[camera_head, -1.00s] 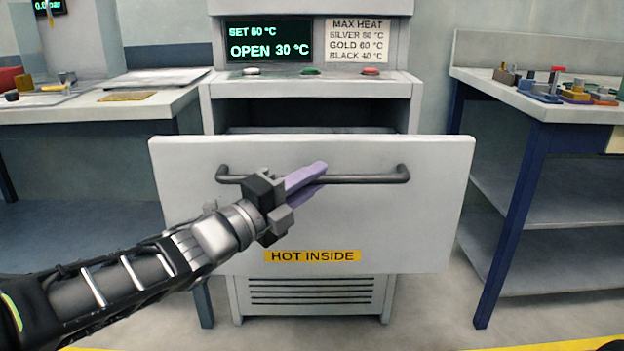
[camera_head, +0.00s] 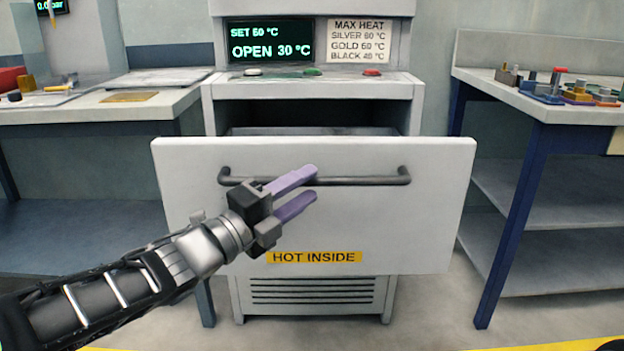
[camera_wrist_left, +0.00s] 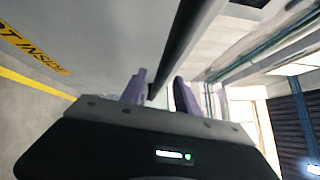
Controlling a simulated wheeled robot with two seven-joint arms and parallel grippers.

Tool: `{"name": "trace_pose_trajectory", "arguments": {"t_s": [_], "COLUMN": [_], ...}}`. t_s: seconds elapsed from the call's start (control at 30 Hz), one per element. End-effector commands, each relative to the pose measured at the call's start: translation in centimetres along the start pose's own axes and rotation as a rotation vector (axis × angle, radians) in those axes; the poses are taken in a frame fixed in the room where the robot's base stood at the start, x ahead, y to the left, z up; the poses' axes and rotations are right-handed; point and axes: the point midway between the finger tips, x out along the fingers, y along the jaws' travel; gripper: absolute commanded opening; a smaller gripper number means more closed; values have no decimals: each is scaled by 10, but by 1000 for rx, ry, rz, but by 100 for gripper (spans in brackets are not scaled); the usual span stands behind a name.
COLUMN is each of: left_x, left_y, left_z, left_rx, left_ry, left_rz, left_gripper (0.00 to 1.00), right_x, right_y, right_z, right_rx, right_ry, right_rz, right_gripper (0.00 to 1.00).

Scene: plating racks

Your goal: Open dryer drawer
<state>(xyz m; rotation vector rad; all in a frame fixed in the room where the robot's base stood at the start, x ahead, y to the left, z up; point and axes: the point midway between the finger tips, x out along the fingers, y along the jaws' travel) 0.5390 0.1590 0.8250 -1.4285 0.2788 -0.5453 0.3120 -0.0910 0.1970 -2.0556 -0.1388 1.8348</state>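The dryer drawer (camera_head: 400,225) is pulled out, with its white front standing forward of the cabinet and a dark gap above it. Its dark bar handle (camera_head: 365,180) runs across the upper front. My left gripper (camera_head: 306,188) is at the left half of the handle, its purple fingers spread apart. In the left wrist view, the handle bar (camera_wrist_left: 185,50) runs away between the two parted fingers (camera_wrist_left: 160,95), and I see no grip on it. My right gripper is not in view.
The dryer display (camera_head: 270,42) reads "OPEN 30 °C". A yellow "HOT INSIDE" label (camera_head: 314,257) is on the drawer front. A bench (camera_head: 95,110) stands at left and a blue-legged table (camera_head: 560,115) with small parts at right. Floor is clear between drawer and right table.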

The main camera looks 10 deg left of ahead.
Motion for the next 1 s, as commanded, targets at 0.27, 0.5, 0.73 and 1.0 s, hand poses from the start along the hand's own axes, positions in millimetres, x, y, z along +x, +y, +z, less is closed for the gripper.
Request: {"name": "trace_pose_trajectory", "arguments": {"t_s": [0.27,0.5,0.73,1.0], "left_x": [-43,-51,-51,-43], "left_y": [-2,0,0,25], "left_z": [1,0,0,2], "left_rx": [0,-1,0,-47], "left_ry": [-3,0,0,-18], "left_rz": [1,1,1,64], "left_gripper": [38,38,38,38], "right_x": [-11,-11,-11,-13], "right_y": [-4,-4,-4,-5], "right_z": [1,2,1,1], "right_rx": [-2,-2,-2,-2], "right_ry": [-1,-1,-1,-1], "right_rz": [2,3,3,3], "right_gripper": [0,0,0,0]}}
